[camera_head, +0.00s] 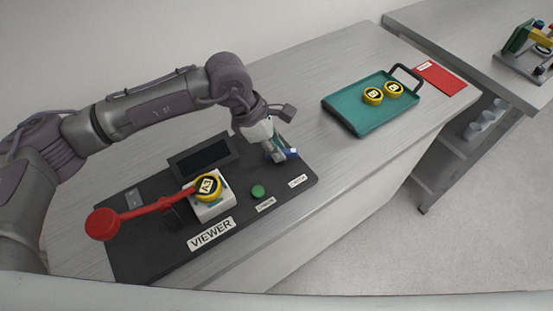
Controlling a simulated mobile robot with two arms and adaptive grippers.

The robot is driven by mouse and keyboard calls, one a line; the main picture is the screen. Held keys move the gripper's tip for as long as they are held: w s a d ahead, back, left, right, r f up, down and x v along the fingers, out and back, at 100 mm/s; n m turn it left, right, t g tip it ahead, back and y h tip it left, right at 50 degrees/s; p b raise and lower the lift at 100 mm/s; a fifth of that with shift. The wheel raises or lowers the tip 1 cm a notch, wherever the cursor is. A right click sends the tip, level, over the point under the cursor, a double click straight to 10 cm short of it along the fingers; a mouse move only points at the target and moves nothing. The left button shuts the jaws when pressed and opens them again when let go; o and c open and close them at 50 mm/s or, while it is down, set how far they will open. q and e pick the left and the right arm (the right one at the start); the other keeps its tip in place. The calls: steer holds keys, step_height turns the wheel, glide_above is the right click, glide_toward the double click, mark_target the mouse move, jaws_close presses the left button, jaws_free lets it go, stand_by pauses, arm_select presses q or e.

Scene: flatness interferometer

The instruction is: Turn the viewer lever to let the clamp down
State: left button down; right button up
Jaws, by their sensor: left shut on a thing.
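The viewer is a black base (150,259) with a white "VIEWER" label. A red lever (145,210) with a round red knob (101,224) at its left end reaches right to a yellow, round piece (208,186) with a black-and-white mark. This piece sits on a white block (213,210); whether the lever's end touches it is hard to tell. My left gripper (281,155) is at the base's right end, far from the red knob. It is shut on a small blue piece (292,153), mostly hidden by the fingers. My right gripper is not in view.
A dark screen (203,157) stands behind the white block, and a green button (258,191) is to its right. A teal tray (345,118) holds two yellow pieces (383,93), beside a red sheet (440,77). Bare table lies between base and tray.

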arm_select(q)
steer(key=m+b, duration=0.2)
steer(key=m+g+b, duration=0.1)
steer(key=m+b, duration=0.1)
steer(key=b, duration=0.1)
steer(key=m+g+b, duration=0.1)
steer(key=m+b, duration=0.1)
steer(key=b, duration=0.1)
steer(key=shift+w+d+f+y, duration=0.2)
steer(key=shift+w+y, duration=0.1)
steer(key=shift+w, duration=0.1)
steer(key=m+g+b, duration=0.1)
steer(key=m+b, duration=0.1)
steer(key=shift+r+m, duration=0.1)
steer(key=shift+m, duration=0.3)
steer(key=shift+w+r+m+g+y+b, duration=0.15)
steer(key=shift+m+g+y+b, duration=0.25)
steer(key=shift+m+y+b, duration=0.5)
steer(key=shift+m+h, duration=0.3)
steer(key=c, duration=1.1)
jaws_free()
